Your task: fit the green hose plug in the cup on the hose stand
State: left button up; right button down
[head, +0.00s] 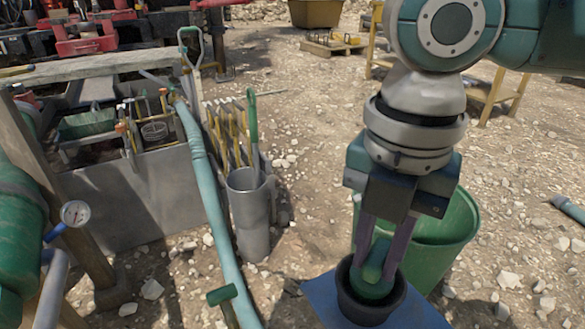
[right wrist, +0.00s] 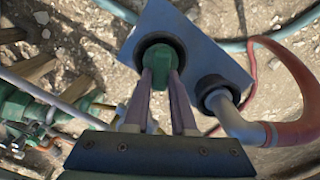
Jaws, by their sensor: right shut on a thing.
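The green hose plug (head: 375,270) sits inside the mouth of the dark round cup (head: 371,306) on the blue hose stand (head: 418,315). My right gripper (head: 383,252) points down, with its two fingers shut on the plug. In the right wrist view the plug (right wrist: 160,62) is between the fingertips and inside the dark ring of the cup (right wrist: 146,45). I cannot tell how deep it sits. The stand's blue plate (right wrist: 190,32) has a second dark socket with a grey elbow and a red-brown hose (right wrist: 290,75). My left gripper is not in view.
A green bucket (head: 450,235) stands just behind my right gripper. A grey metal cylinder (head: 249,213) with a green-handled tool stands left of it. A long teal hose (head: 205,180) runs along a grey tool bin (head: 130,205). Stony ground lies open at the right.

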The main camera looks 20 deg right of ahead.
jog(key=shift+f, duration=0.6)
jog(key=c, duration=0.7)
grip_release()
jog(key=shift+o, duration=0.2)
notch_tip(320, 180, up, 10)
jog(key=p, duration=0.4)
jog(key=shift+p, duration=0.3)
